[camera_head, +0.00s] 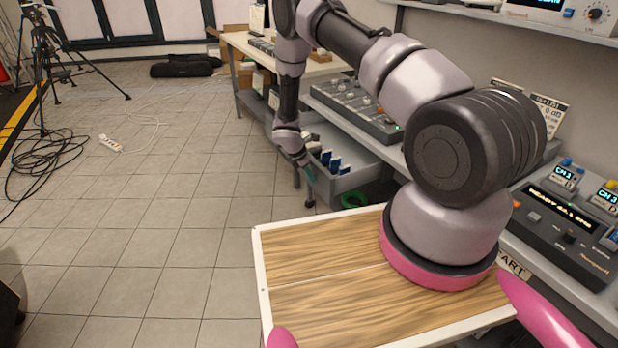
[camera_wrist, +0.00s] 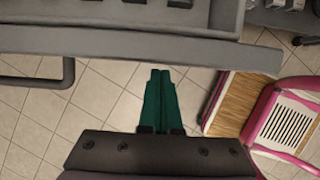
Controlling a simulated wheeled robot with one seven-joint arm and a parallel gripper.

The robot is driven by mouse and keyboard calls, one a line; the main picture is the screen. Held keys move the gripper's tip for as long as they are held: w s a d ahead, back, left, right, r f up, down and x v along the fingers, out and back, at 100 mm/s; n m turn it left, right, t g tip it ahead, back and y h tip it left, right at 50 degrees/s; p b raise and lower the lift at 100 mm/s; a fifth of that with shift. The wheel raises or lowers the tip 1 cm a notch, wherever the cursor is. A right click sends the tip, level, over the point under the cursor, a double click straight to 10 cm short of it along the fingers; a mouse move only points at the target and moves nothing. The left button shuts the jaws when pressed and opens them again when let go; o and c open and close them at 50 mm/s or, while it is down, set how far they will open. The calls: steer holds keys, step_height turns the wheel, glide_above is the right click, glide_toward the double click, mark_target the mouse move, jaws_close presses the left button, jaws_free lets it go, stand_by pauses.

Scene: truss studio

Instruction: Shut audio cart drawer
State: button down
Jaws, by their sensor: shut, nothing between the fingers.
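The grey audio cart drawer (camera_head: 348,181) stands pulled out from under the counter in the head view, with several blue-and-white items inside. Its front edge crosses the top of the wrist view (camera_wrist: 140,45), and a dark bar handle (camera_wrist: 38,81) shows at the left. My gripper (camera_head: 311,176) is at the outer side of the drawer front. In the wrist view its green fingers (camera_wrist: 159,76) are together and empty, their tips close to the drawer's front edge. I cannot tell whether they touch it.
A mixer (camera_head: 355,108) stands on the counter above the drawer. A green coil (camera_head: 354,200) lies below it. The tiled floor (camera_head: 170,220) to the left is largely clear. Black cables (camera_head: 45,165), a tripod (camera_head: 45,50) and a power strip (camera_head: 110,143) are farther left.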

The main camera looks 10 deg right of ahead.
steer(key=w+d, duration=0.2)
steer(key=d, duration=0.6)
steer(key=w+d, duration=0.2)
steer(key=d, duration=0.5)
steer(key=w+d, duration=0.2)
steer(key=d, duration=0.6)
steer(key=shift+w+d, duration=0.3)
steer(key=shift+w, duration=0.1)
steer(key=shift+d, duration=0.1)
